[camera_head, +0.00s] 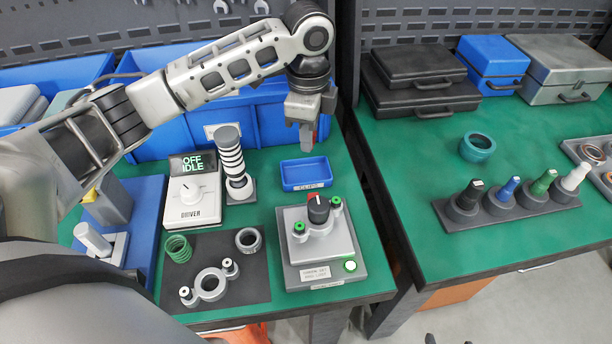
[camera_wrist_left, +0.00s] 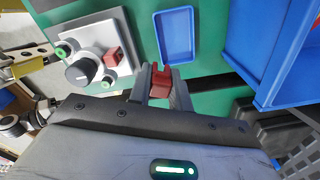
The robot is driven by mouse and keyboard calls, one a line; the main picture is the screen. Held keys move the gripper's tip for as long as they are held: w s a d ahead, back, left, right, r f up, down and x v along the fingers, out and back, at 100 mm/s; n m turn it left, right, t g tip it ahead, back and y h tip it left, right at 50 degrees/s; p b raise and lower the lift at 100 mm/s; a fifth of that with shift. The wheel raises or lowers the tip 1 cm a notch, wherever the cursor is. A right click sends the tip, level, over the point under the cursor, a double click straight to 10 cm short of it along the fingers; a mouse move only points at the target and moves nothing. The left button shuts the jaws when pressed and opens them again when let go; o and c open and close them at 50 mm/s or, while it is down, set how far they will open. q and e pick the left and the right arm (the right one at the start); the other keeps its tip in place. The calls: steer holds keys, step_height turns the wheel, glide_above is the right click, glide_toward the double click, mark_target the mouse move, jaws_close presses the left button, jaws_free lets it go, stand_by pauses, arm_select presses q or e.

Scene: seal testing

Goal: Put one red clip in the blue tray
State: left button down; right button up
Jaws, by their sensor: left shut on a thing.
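My left gripper (camera_head: 304,122) hangs above the bench, behind the small blue tray (camera_head: 305,174) in the head view. It is shut on a red clip (camera_head: 308,138), which also shows between the fingers in the left wrist view (camera_wrist_left: 161,84). The clip is in the air, apart from the tray. The tray is empty, and its inside shows in the left wrist view (camera_wrist_left: 176,38). A second red clip (camera_wrist_left: 113,57) sits on the grey fixture (camera_head: 328,250), beside its black knob (camera_head: 318,210).
Large blue bins (camera_head: 178,110) stand behind the tray. A striped grey cylinder (camera_head: 232,160) and the white driver box (camera_head: 192,205) stand left of it. A dark mat (camera_head: 222,290) with rings lies front left. A gap separates the right bench (camera_head: 430,190).

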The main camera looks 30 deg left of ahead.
mark_target(305, 174)
arm_select(q)
steer(key=w+f+m, duration=0.1)
steer(key=f+m, duration=0.2)
steer(key=f, duration=0.1)
steer(key=w+a+f+m, duration=0.1)
steer(key=f+m, duration=0.1)
steer(key=f, duration=0.2)
steer(key=w+a+f+m, duration=0.1)
steer(key=f+m, duration=0.2)
steer(key=f, duration=0.1)
steer(key=shift+a+f+m, duration=0.15)
steer(key=shift+m, duration=0.15)
steer(key=shift+f, duration=0.15)
steer(key=c, duration=1.3)
jaws_free()
step_height(305, 174, up, 12)
